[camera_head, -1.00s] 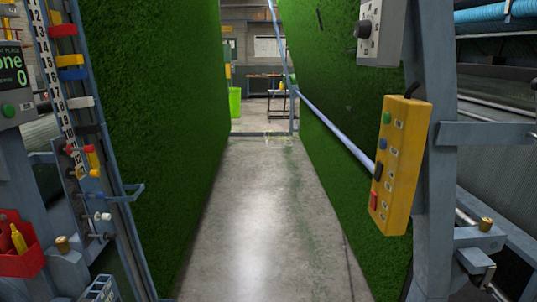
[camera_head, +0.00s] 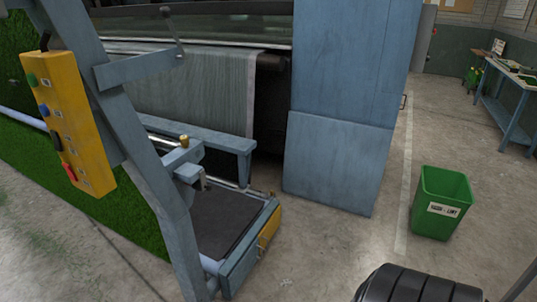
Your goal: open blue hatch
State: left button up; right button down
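A tall blue-grey cabinet (camera_head: 352,55) stands at the end of the machine, right of centre. Its lower front is a separate blue panel (camera_head: 338,162) that looks closed, with a seam above it. I cannot tell for sure that this panel is the blue hatch. A small dark handle (camera_head: 403,101) shows at the cabinet's right side. Neither of my grippers is in view.
A yellow button box (camera_head: 68,122) hangs on a blue-grey frame post at the left. A green bin (camera_head: 440,203) stands on the floor at the right. A black ribbed object (camera_head: 415,287) is at the bottom edge. Concrete floor before the cabinet is clear.

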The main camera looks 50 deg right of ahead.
aim_at(241, 271)
jog(key=z, duration=1.4)
jog(key=i+l, duration=0.15)
jog(key=i+u, duration=0.05)
